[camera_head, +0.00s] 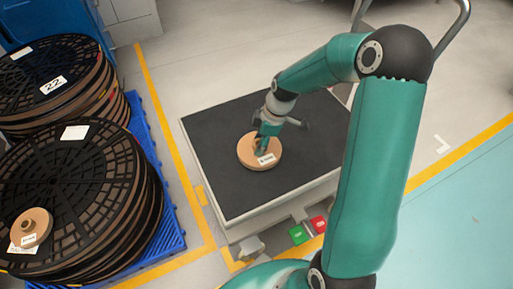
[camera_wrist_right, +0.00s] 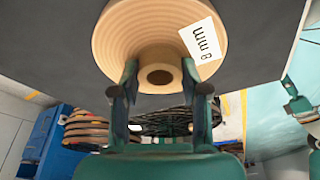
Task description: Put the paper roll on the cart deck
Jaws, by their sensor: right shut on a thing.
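The paper roll (camera_head: 247,152) is a tan disc with a white label, over the dark deck of the cart (camera_head: 215,150), left of the deck's middle. I cannot tell whether it touches the deck or sits slightly above it. My right gripper (camera_head: 266,146) is shut on the roll's core, coming from above. In the right wrist view the roll (camera_wrist_right: 130,40) shows its ringed face and a label reading "8 mm", with the core between the two fingertips (camera_wrist_right: 160,80).
A blue pallet (camera_head: 172,236) at left carries stacks of dark reels (camera_head: 110,165). A smaller tan roll (camera_head: 40,215) lies on the front stack. Much of the deck around the roll is bare.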

